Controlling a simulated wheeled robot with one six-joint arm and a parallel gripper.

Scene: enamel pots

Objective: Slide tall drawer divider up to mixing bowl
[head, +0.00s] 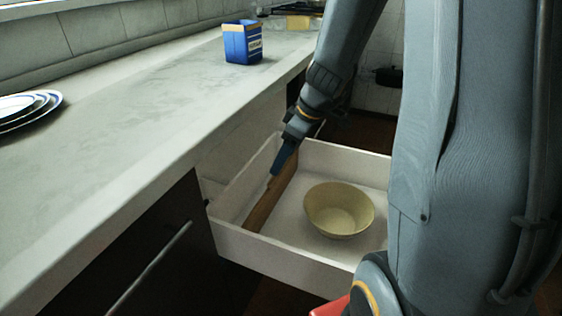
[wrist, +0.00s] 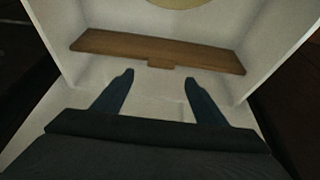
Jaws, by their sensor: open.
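The tall drawer divider (head: 264,209) is a brown wooden board standing across the open white drawer (head: 295,282), left of the mixing bowl. In the wrist view the divider (wrist: 205,55) has a small tab at its lower middle. The mixing bowl (head: 339,213) is pale yellow and sits in the drawer, apart from the divider. Only its edge (wrist: 180,3) shows at the top of the wrist view. My gripper (wrist: 158,77) is open and empty, its fingertips just short of the divider. In the head view my gripper (head: 283,160) reaches down into the drawer beside the divider's far end.
A grey counter (head: 150,100) runs along the left, above the drawer. A blue box (head: 242,43) and stacked plates (head: 27,107) stand on it. The drawer walls enclose the space; its floor is bare between divider and bowl.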

